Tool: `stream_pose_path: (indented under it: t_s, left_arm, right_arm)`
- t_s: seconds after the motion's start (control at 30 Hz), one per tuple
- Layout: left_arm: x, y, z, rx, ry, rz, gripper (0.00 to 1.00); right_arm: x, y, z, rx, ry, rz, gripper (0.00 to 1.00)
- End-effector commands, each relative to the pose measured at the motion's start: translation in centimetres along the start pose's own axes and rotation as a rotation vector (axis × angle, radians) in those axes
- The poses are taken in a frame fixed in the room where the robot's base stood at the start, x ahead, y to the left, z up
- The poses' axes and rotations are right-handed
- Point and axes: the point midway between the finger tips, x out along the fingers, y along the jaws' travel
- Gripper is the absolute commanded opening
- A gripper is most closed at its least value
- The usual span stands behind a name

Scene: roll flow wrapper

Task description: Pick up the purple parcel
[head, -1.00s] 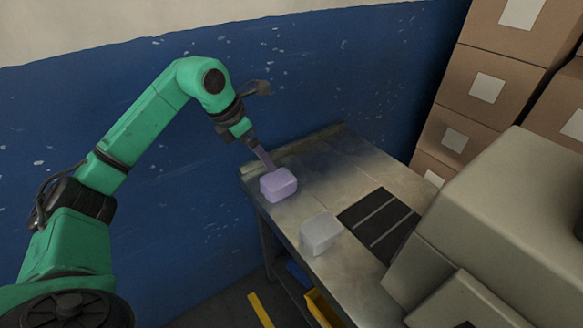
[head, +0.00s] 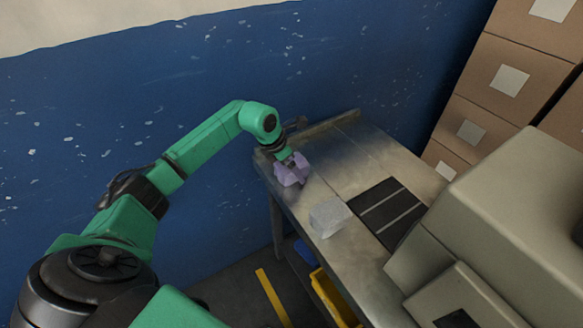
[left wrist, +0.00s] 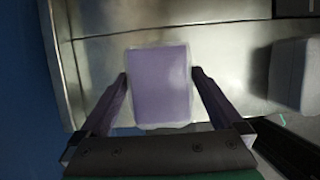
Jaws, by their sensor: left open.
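The purple parcel (left wrist: 160,84) lies on the metal table between the two fingers of my left gripper (left wrist: 160,78). The fingers stand apart, one on each side of it, with a narrow gap visible at the right finger and hardly any at the left. In the head view the left gripper (head: 292,172) is over the parcel at the table's far left end and hides much of it. My right gripper is not in view.
A pale grey parcel (head: 329,216) stands on the metal table (head: 345,160) to the right of the purple one. A dark slotted panel (head: 385,210) and a large beige machine (head: 480,220) are further right. A blue wall (head: 120,110) is behind, cardboard boxes (head: 500,75) at right.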

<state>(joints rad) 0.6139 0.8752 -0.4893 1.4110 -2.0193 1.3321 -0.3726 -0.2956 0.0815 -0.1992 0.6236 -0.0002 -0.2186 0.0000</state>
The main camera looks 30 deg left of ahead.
Motion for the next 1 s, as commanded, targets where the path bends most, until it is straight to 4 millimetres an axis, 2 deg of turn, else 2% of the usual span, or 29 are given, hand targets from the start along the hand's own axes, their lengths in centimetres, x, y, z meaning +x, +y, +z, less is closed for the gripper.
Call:
stream_pose_path:
  t_s: [0.07, 0.1, 0.27, 0.3, 0.67, 0.77, 0.87, 1.0]
  left_arm:
    - [0.0, 0.0, 0.0, 0.000, 0.000, 0.000, 0.96]
    - [0.0, 0.0, 0.0, 0.000, 0.000, 0.000, 0.81]
    - [-0.1, 0.0, 0.0, 0.000, 0.000, 0.000, 0.20]
    - [-0.1, 0.0, 0.0, 0.000, -0.001, 0.000, 0.04]
    - [-0.8, 0.1, 0.4, 0.000, -0.004, 0.002, 0.04]
    - [-2.0, 0.1, 0.9, 0.002, -0.006, 0.003, 0.05]
    - [-4.0, 0.2, 1.8, 0.001, -0.007, 0.005, 0.05]
    - [-7.8, 0.1, 3.4, 0.001, -0.009, 0.005, 0.05]
  right_arm:
    - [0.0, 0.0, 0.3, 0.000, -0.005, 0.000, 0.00]
    - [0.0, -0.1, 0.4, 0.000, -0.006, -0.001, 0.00]
    - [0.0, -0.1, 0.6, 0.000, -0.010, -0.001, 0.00]
    - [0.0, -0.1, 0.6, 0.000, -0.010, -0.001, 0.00]
    - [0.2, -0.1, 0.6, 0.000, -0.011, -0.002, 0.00]
    - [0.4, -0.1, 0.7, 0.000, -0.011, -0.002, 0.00]
    - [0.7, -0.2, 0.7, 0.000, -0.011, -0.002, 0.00]
    - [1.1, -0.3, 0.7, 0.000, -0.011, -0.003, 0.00]
